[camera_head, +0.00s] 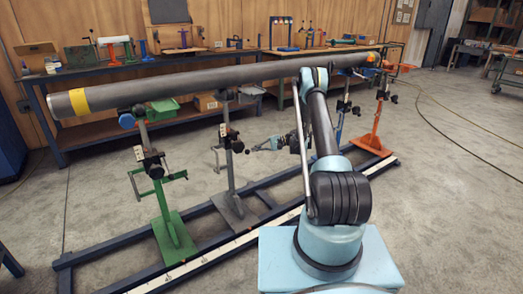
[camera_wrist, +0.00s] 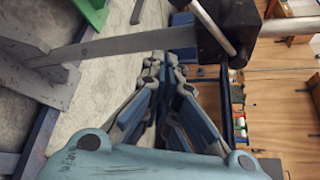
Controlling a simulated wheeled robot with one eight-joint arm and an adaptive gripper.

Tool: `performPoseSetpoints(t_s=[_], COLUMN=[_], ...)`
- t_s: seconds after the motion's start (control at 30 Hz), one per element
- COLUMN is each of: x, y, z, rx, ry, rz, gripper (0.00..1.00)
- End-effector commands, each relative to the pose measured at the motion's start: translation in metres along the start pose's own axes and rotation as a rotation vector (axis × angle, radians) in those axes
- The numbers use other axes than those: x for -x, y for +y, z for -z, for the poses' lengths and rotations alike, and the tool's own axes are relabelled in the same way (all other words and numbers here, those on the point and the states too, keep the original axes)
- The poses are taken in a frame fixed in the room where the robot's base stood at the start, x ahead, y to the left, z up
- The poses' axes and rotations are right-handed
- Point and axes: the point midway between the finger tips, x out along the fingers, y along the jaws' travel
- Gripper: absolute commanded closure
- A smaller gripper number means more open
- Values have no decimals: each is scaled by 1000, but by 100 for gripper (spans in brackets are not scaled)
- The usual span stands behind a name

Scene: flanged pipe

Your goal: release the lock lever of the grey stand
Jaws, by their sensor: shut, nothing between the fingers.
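The grey stand (camera_head: 229,170) is upright under the long pipe, on the blue floor frame. A dark clamp block (camera_head: 233,141) sits partway up its post. In the wrist view the grey post (camera_wrist: 120,45) runs across the top to the black block (camera_wrist: 225,32). A silver rod (camera_wrist: 211,25) is at this block and looks like the lock lever; its exact position is unclear. My gripper (camera_head: 253,149) is right of the grey stand, near clamp height. In the wrist view its fingers (camera_wrist: 165,62) are shut and empty, their tips close to the post; contact cannot be told.
The grey pipe (camera_head: 205,82) with a yellow band spans above the stands. A green stand (camera_head: 165,195) is left of the grey one, and a blue stand (camera_head: 342,112) and orange stand (camera_head: 378,115) are right. Workbenches (camera_head: 160,70) line the back wall. Floor in front is clear.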

Motion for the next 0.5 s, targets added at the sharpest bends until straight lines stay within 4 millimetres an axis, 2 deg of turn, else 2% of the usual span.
performPoseSetpoints(t_s=[0.23, 0.5], x=[-45, -32], y=[0, 0], z=[-1, -30], rx=[2, 0], ry=[-3, 1], rz=[-1, 0], gripper=[100, 100])
